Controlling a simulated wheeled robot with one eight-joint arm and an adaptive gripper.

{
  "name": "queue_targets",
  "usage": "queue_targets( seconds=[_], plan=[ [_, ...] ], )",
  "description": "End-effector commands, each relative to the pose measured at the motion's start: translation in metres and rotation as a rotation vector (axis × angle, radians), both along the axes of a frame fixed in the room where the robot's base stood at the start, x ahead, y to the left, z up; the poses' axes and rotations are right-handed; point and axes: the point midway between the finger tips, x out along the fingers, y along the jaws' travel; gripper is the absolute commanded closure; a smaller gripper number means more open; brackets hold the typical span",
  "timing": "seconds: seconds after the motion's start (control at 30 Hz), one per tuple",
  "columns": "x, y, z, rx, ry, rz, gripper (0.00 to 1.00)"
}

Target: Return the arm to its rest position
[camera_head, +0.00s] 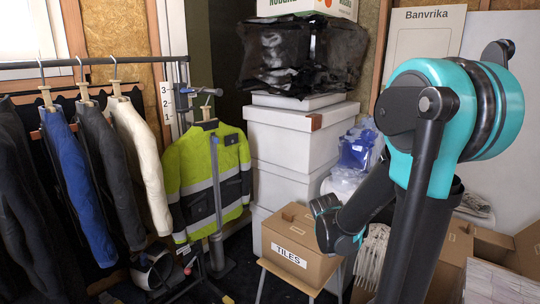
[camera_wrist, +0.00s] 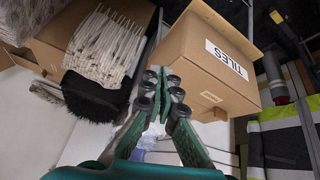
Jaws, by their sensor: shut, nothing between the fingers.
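My gripper (camera_wrist: 163,82) shows in the wrist view with its green fingers together and nothing between them. Beyond the fingertips, to the upper right, is a cardboard box labelled TILES (camera_wrist: 212,62); I see no clear contact with it. In the head view my arm (camera_head: 440,110), with a large teal joint, is folded on the right side. The fingers cannot be made out in the head view.
White stacked boxes (camera_head: 290,135) stand behind the tiles box. A clothes rack (camera_head: 95,62) with jackets fills the left, beside a yellow high-visibility jacket (camera_head: 222,165). Bundled white strips (camera_wrist: 105,45) lie near an open carton (camera_wrist: 75,22) in the wrist view. Free room is tight.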

Motion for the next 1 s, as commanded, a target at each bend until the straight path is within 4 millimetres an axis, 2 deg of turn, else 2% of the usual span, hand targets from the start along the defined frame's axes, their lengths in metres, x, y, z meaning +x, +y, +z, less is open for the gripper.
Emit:
queue_targets(
  seconds=[0.03,0.3,0.5,0.67,1.0],
  plan=[
    [-0.019,-0.001,0.001,0.012,0.018,0.028,1.0],
    [-0.105,0.011,-0.004,0.081,0.092,0.216,1.0],
    [-0.145,0.021,-0.012,0.117,0.112,0.32,1.0],
    [-0.156,0.025,-0.014,0.128,0.115,0.354,1.0],
    [-0.157,0.026,-0.015,0.129,0.115,0.356,1.0]
  ],
)
